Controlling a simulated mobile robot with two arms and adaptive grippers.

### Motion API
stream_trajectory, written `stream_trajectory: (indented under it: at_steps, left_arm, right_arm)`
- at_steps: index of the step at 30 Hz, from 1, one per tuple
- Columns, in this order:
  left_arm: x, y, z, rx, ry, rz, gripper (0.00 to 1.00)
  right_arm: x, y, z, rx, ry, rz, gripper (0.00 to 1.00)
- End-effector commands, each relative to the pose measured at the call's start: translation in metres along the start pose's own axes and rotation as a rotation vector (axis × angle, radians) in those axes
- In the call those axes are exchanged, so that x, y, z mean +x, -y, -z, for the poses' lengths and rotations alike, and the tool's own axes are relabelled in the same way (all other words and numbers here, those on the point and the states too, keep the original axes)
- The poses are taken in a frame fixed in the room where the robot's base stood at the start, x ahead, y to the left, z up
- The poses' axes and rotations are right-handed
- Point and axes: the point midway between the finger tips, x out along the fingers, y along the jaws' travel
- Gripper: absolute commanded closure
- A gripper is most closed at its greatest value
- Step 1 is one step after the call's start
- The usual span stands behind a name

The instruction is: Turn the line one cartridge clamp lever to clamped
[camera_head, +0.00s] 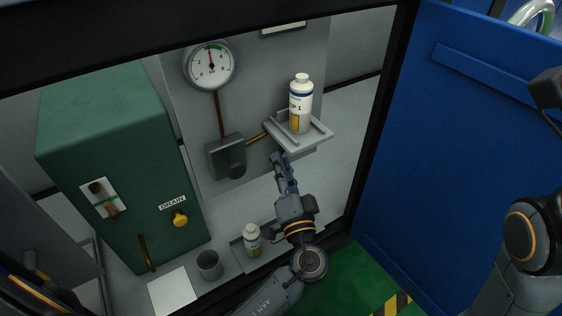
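A white bottle-like cartridge (301,110) with a label ending in 1 stands upright on a grey bracket (310,141) on the cabinet's back panel. I cannot make out a clamp lever at the bracket for certain. My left gripper (280,162) points up just below the bracket's left front part. Its fingers look close together, with nothing clearly between them; whether they touch the bracket I cannot tell. My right arm (530,240) shows at the right edge, its gripper out of view.
A green housing (110,150) bears a small lever (104,198) and a yellow DRAIN knob (180,219). A second bottle (252,240) and grey cup (209,264) stand low. A blue door (450,150) bounds the right.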

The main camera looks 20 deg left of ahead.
Motion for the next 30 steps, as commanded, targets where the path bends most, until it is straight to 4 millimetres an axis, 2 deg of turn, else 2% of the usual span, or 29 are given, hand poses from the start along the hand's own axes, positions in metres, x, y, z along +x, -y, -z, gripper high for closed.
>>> stream_trajectory:
  at_steps: [9,15,19,27,29,30]
  left_arm:
    - [-0.068,-0.001,-0.001,0.0,0.002,-0.006,0.75]
    - [-0.098,-0.001,-0.001,0.001,0.002,-0.005,0.75]
    - [-0.106,-0.001,-0.001,0.0,0.001,-0.003,0.75]
    - [-0.107,-0.001,-0.001,0.0,0.001,-0.003,0.75]
    - [-0.107,0.0,-0.001,-0.002,0.002,-0.003,0.86]
    - [-0.106,0.001,0.0,-0.011,0.006,-0.002,0.94]
  right_arm:
    - [0.0,0.0,0.0,0.0,0.001,0.0,0.34]
    - [0.0,0.0,0.0,0.0,0.001,0.0,0.34]
    - [0.0,0.0,-0.001,0.0,0.001,0.0,0.34]
    - [0.0,0.0,-0.001,0.0,0.002,0.0,0.34]
    - [0.0,0.0,-0.001,0.0,0.002,0.0,0.34]
    - [0.001,0.0,-0.001,0.001,0.003,0.0,0.34]
